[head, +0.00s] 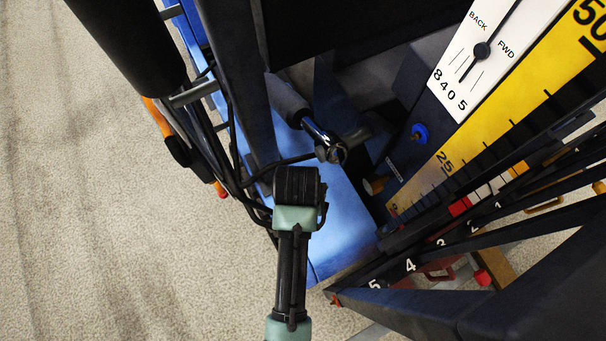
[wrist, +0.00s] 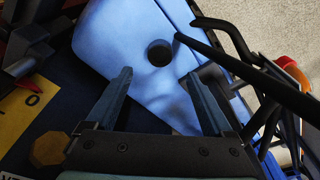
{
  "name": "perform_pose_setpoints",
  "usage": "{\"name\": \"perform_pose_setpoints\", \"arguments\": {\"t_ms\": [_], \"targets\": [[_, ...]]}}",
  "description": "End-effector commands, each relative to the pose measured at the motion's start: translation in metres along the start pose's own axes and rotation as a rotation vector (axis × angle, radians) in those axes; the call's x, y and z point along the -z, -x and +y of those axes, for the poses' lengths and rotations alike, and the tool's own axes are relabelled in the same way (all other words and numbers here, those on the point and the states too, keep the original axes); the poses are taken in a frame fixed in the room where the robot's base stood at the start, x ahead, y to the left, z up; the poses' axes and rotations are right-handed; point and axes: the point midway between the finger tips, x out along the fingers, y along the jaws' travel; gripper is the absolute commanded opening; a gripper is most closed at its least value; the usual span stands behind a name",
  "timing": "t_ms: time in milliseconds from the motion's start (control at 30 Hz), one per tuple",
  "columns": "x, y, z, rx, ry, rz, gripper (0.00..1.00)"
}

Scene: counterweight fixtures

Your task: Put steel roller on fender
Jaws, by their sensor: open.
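My gripper (wrist: 160,75) is open, its two dark fingers spread apart over the blue fender (wrist: 115,35). A dark round thing (wrist: 158,52) shows on the fender just beyond the fingertips, between their lines. It may be the steel roller seen end-on, but I cannot tell for sure. The fingers do not appear to touch it. In the head view the blue fender (head: 345,240) lies beyond and to the right of my black wrist, which hides the fingers and the round thing.
A dark bar with a shiny end (head: 328,148) is above my wrist. Dark cables (wrist: 250,60) run right of the fingers. A yellow scale panel (head: 440,165), a blue knob (head: 420,133) and a brownish knob (head: 376,185) stand right. Carpeted floor (head: 90,200) is clear at left.

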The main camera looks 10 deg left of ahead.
Motion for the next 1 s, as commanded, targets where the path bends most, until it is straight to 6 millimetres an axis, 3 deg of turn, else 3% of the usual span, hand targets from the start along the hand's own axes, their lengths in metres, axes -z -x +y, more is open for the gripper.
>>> {"name": "perform_pose_setpoints", "arguments": {"t_ms": [100,300,1000], "targets": [[0.000,0.021,0.000,0.000,0.001,0.001,0.86],[0.000,0.034,0.000,0.000,0.001,-0.001,0.86],[-0.001,0.034,0.000,0.000,0.001,-0.002,0.86]]}}
